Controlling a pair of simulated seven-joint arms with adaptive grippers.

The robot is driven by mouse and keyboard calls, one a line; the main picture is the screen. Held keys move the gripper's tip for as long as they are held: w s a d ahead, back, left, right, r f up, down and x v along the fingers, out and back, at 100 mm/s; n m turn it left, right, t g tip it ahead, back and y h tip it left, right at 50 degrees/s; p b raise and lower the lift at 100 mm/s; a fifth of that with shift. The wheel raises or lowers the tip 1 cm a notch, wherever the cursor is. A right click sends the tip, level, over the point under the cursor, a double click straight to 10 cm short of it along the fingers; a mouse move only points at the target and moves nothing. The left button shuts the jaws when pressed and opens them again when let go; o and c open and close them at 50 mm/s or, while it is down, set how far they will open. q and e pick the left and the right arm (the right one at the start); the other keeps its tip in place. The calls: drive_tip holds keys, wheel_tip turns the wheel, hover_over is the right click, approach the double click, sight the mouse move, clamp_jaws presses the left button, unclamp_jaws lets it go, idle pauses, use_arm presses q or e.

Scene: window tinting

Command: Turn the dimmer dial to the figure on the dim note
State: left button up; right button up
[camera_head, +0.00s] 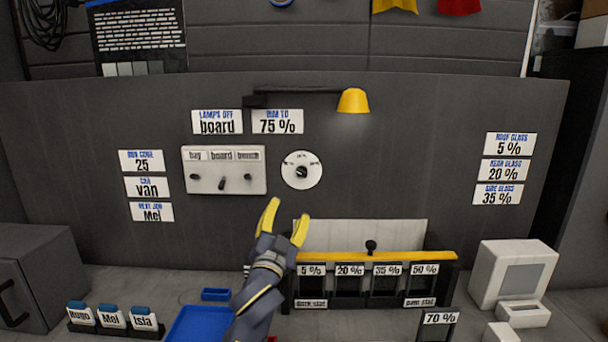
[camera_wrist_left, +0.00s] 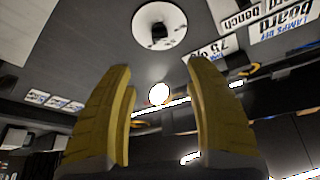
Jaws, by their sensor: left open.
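The dimmer dial (camera_head: 302,170) is a white round plate with a dark knob at its centre, on the dark upright panel. Its small scale marks are too fine to read fully. The dim note (camera_head: 277,121) above it reads "DIM TO 75 %". My left gripper (camera_head: 285,222) has yellow fingers, is open and empty, and stands below the dial, apart from it. In the left wrist view the dial (camera_wrist_left: 159,26) shows at the top, beyond the gap between the open fingers (camera_wrist_left: 160,80). My right gripper is not in view.
A switch plate (camera_head: 224,170) with several small switches is left of the dial. A yellow lamp (camera_head: 353,101) juts out above right. Below right stands a rack with a yellow rail (camera_head: 380,257) and percent labels. A blue tray (camera_head: 197,326) lies on the bench. Several notes hang around.

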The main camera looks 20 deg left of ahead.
sight(301, 174)
use_arm(q)
drive_tip(key=x, duration=1.7)
drive_tip(key=shift+w, duration=0.1)
clamp_jaws()
drive_tip(key=shift+r, duration=0.1)
